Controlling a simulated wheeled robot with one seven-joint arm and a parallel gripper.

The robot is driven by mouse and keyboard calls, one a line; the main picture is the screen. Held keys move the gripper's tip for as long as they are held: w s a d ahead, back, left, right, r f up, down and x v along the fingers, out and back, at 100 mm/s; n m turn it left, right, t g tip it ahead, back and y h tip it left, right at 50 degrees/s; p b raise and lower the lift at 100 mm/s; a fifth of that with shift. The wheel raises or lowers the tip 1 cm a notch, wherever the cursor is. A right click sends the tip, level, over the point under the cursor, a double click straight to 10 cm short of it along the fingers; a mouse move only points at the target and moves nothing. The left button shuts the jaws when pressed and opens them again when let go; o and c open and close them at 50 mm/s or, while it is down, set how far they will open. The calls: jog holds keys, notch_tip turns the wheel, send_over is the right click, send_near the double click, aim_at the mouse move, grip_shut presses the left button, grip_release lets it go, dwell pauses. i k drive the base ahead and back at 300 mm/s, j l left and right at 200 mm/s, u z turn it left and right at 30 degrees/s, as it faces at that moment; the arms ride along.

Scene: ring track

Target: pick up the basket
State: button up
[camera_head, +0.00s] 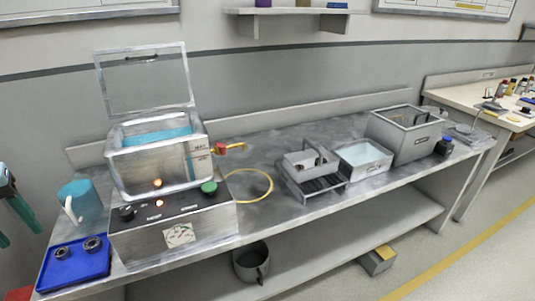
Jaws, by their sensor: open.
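The basket (303,171) looks like a small grey metal box with a dark upright handle. It sits on a dark slatted rack (318,186) near the middle of the metal bench. The inside of the basket is mostly hidden from this angle. My gripper is not in view.
Left of the basket stands a machine (170,222) with a raised clear lid and blue liquid. A yellow hose loop (272,188) lies between them. Close on the right are a water tub (362,159) and a larger grey bin (400,140). A blue tray (72,268) holds dark rings.

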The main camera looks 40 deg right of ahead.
aim_at(307, 156)
jog(key=k+l+u, duration=0.4)
jog(key=l, duration=0.2)
jog(key=k+l+u, duration=0.8)
jog(key=k+l, duration=0.55)
jog(key=k, duration=0.3)
jog(key=k+l+u, duration=0.1)
jog(key=k+l, duration=0.45)
jog(key=k, duration=0.25)
